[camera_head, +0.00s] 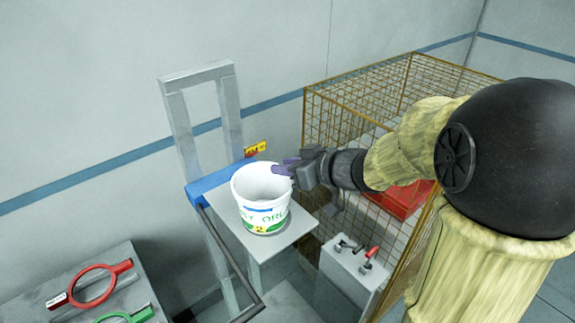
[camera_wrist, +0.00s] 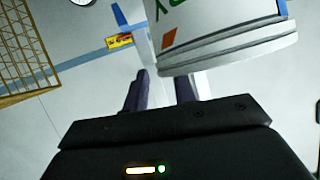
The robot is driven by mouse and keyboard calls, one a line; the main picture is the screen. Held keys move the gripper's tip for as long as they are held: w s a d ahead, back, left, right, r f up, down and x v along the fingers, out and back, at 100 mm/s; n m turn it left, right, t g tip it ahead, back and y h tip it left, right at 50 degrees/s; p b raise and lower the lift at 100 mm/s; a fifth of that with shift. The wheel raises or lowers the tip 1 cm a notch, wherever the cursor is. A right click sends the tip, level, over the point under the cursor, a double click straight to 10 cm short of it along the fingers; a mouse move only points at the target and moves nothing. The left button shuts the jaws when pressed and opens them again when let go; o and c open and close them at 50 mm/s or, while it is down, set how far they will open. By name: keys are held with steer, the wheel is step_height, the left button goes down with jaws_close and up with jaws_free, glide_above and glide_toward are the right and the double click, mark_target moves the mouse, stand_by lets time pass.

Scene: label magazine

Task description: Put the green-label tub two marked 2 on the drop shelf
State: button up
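The white tub (camera_head: 262,207) has a green label with a yellow 2 and stands upright on a small grey shelf (camera_head: 291,232). It looks open and empty at the top. My gripper (camera_head: 287,167) is at the right side of the tub's rim, with its dark purple fingertips close to or over the edge. In the wrist view, the fingers (camera_wrist: 160,92) stand apart. The tub (camera_wrist: 225,38) fills the upper right there, and its rim hides the tip of the right finger. I cannot tell whether the fingers touch the tub.
A blue bar (camera_head: 216,182) and grey frame stand behind the shelf, with a yellow tag (camera_head: 256,149). A wire cage (camera_head: 350,112) with a red object (camera_head: 405,198) is at right. A grey bench (camera_head: 128,290) at lower left holds red and green rings.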

steer(key=v, duration=1.2)
steer(key=shift+b, duration=0.45)
